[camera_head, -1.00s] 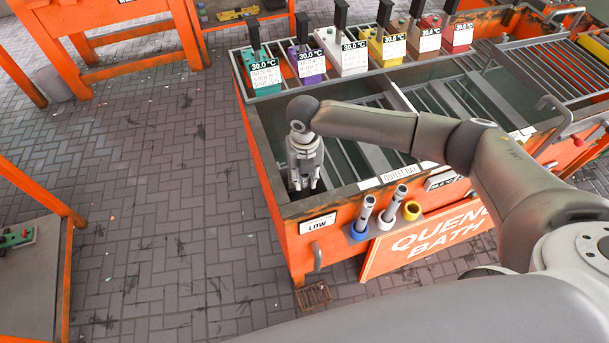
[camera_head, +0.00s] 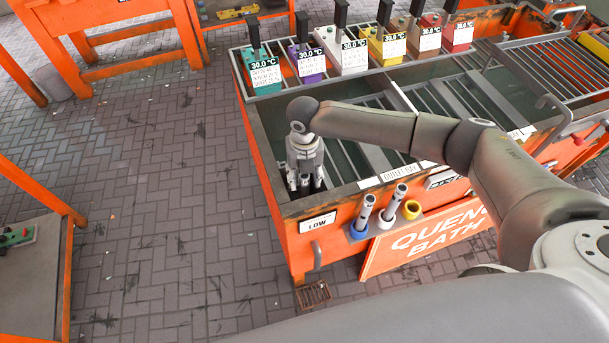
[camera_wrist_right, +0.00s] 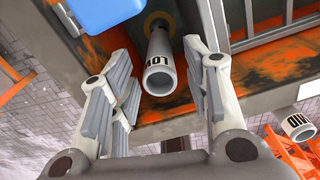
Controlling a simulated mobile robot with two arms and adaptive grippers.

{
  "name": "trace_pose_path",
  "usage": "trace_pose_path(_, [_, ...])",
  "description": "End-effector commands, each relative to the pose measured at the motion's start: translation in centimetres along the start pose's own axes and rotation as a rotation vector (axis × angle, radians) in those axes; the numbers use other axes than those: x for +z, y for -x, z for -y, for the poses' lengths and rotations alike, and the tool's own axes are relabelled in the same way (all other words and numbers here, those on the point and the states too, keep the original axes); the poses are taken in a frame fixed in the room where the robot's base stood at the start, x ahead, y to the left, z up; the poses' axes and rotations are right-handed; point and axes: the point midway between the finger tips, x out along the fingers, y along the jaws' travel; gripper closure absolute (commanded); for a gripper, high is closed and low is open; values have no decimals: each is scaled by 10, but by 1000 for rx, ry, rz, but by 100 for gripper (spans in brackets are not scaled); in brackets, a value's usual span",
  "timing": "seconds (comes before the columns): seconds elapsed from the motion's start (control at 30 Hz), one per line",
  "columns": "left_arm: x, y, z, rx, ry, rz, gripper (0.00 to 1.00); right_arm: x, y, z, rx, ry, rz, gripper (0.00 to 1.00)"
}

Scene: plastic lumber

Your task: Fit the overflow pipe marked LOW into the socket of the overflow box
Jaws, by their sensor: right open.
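My right gripper (camera_head: 305,190) reaches down into the near left corner of the bath in the head view. In the wrist view my right gripper (camera_wrist_right: 160,95) is open, one finger on each side of a grey pipe (camera_wrist_right: 158,68). The marking on this pipe seems to read LOW. A gap shows between the pipe and each finger. The pipe's far end meets a dark, yellowish ring (camera_wrist_right: 156,18), which looks like the socket; how deep it sits I cannot tell. The gripper hides this pipe in the head view. My left gripper is out of view.
A blue block (camera_wrist_right: 108,12) is close by the left finger. Bath walls surround the gripper.

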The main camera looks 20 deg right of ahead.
Motion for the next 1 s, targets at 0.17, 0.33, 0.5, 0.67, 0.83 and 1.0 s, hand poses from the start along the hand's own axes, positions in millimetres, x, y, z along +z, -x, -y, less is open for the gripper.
trace_pose_path(0.17, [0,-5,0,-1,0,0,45,2,29,0,3,2,6,56])
trace_pose_path(0.33, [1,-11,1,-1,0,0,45,2,67,0,3,0,6,56])
trace_pose_path(0.5, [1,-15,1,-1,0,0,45,1,98,0,2,1,4,56])
trace_pose_path(0.67, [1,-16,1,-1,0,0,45,0,113,0,1,0,1,56])
trace_pose_path(0.83, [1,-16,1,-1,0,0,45,0,118,0,1,-1,1,56])
trace_pose_path(1.0, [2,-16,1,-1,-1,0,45,0,118,0,1,-1,1,56])
